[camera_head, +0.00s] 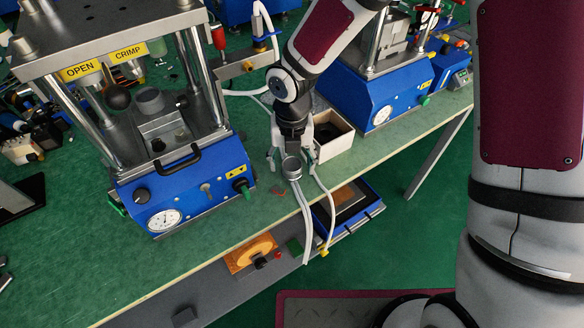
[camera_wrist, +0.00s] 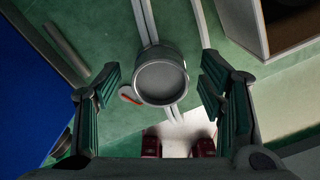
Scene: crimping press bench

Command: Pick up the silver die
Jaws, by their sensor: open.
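The silver die (camera_head: 291,168) is a short, round grey metal cylinder at the green bench's front edge, below my gripper (camera_head: 291,152). In the wrist view, the silver die (camera_wrist: 162,82) shows its round face between the two spread green-padded fingers of my gripper (camera_wrist: 160,88). There is a gap between the die and each finger, and nothing is held. Pale hoses pass close by or behind the die; I cannot tell whether they touch it.
A blue crimping press (camera_head: 185,182) stands close on the left, and another blue press (camera_head: 372,100) on the right. An open white box (camera_head: 333,142) is just right of my gripper. Pale hoses (camera_head: 303,222) hang over the bench's front edge. A lower shelf holds an orange item (camera_head: 250,252).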

